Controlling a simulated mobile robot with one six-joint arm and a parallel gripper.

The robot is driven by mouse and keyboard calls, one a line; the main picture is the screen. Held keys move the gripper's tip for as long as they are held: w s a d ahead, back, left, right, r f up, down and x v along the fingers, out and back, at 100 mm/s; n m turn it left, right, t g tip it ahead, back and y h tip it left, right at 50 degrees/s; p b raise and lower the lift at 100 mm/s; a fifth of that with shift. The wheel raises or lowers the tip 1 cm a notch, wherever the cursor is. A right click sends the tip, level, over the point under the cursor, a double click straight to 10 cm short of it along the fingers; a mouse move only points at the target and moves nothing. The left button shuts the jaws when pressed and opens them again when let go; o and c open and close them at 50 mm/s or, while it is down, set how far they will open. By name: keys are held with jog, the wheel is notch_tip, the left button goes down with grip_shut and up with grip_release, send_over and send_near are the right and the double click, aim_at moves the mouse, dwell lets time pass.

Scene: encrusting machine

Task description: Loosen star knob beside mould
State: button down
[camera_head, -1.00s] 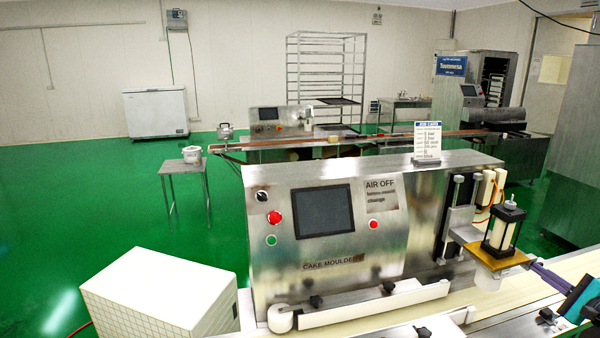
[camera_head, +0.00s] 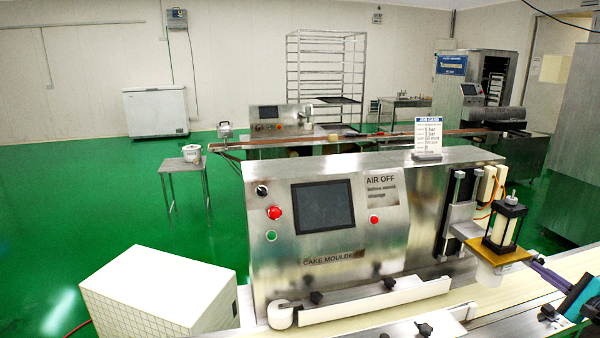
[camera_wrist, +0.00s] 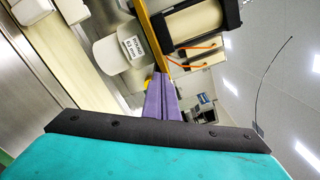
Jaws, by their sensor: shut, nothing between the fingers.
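The white mould (camera_wrist: 113,55) with a printed size label hangs under an amber plate (camera_wrist: 154,36) in the wrist view. In the head view the mould (camera_head: 488,274) shows below the same plate (camera_head: 500,253). A small yellow part (camera_wrist: 148,86), possibly the star knob, peeks out beside the mould, mostly hidden behind my fingers; its shape cannot be made out. My gripper (camera_wrist: 160,79) has purple fingers shut together and empty, with the tips near the plate's edge and the yellow part. Contact cannot be told. In the head view my gripper (camera_head: 538,267) comes in from the right.
The steel cake moulder (camera_head: 330,230) stands in front, with a screen and red buttons. A black-framed cylinder unit (camera_head: 504,226) sits on the plate. An orange hose (camera_wrist: 196,50) runs close by. A conveyor belt (camera_head: 510,299) passes below. A white box (camera_head: 160,295) stands at left.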

jog(key=shift+s+a, duration=0.1)
jog(key=shift+a, duration=0.2)
dwell(0.7)
jog(key=v, duration=0.6)
jog(key=shift+b, duration=0.35)
jog(key=shift+m, duration=0.3)
jog(key=d+r+m+p, duration=0.1)
jog(key=p, duration=0.1)
jog(key=m+p, duration=0.2)
jog(key=p, duration=0.1)
jog(key=d+r+m+p, duration=0.1)
jog(key=m+p, duration=0.1)
jog(key=shift+s+d+r, duration=0.15)
jog(key=shift+d+r, duration=0.2)
jog(key=shift+r, duration=0.05)
dwell(0.3)
